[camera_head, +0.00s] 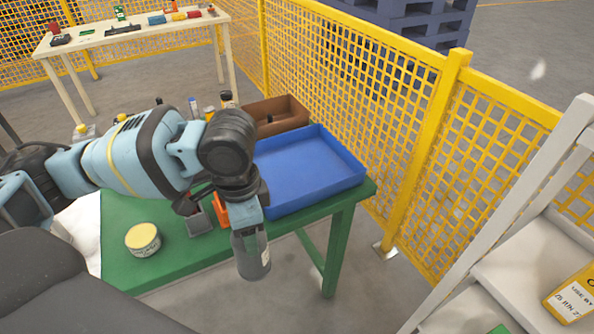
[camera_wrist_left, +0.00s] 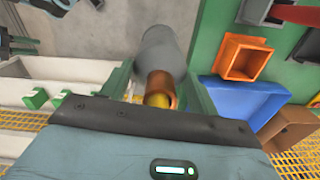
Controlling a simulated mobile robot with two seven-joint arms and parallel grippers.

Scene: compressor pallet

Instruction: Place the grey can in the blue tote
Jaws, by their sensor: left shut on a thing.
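The grey can (camera_head: 252,256) hangs from my left gripper (camera_head: 246,222), past the front edge of the green table. My right gripper is not in view.
The green table (camera_head: 165,262) also bears a yellow-lidded tin (camera_head: 143,240), a small grey bin (camera_head: 199,221), an orange bin (camera_head: 220,210) and a brown bin (camera_head: 285,112). Yellow mesh fencing (camera_head: 370,90) stands behind. A pale shelf rack (camera_head: 530,240) is at right.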

